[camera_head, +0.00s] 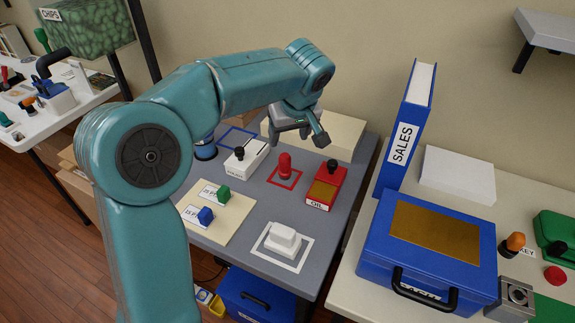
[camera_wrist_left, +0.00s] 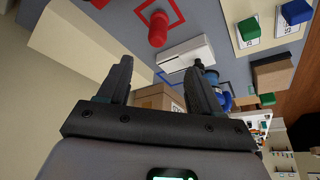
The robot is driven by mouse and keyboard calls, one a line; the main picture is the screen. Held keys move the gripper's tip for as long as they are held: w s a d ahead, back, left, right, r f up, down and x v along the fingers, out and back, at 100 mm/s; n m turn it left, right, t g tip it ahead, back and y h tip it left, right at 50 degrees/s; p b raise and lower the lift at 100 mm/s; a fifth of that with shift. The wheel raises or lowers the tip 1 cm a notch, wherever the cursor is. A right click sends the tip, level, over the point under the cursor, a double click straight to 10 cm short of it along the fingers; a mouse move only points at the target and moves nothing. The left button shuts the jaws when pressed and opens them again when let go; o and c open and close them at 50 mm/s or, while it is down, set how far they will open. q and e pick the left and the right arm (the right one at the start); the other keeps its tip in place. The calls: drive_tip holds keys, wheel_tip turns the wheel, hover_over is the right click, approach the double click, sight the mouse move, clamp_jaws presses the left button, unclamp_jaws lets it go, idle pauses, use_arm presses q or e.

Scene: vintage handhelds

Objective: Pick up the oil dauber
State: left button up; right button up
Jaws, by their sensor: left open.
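A red box labelled OIL (camera_head: 325,188) stands on the grey table. A black knob (camera_head: 332,166) rises from its back end; this looks like the oil dauber. The box does not show clearly in the left wrist view. My left gripper (camera_head: 298,139) is open and empty, above and behind the red box and a red peg (camera_head: 285,165). In the left wrist view, the gripper (camera_wrist_left: 160,70) has its fingers spread, with the red peg (camera_wrist_left: 158,28) ahead of them. The right gripper is not in view.
A white box with a black knob (camera_head: 239,153) stands left of the red peg. Green and blue stamps (camera_head: 223,194) sit on a cream board. A white block (camera_head: 283,238) lies in front. A blue case (camera_head: 425,250) and blue binder (camera_head: 405,125) stand on the right table.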

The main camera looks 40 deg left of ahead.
sight(285, 156)
use_arm(q)
drive_tip(key=x, duration=0.8)
drive_tip(key=shift+s+f, duration=0.1)
drive_tip(key=shift+f, duration=0.15)
drive_tip(key=x, duration=0.5)
drive_tip(key=shift+w+a+f, duration=0.15)
drive_tip(key=shift+w+f, duration=0.1)
drive_tip(key=shift+w, duration=0.15)
drive_tip(key=c, duration=1.1)
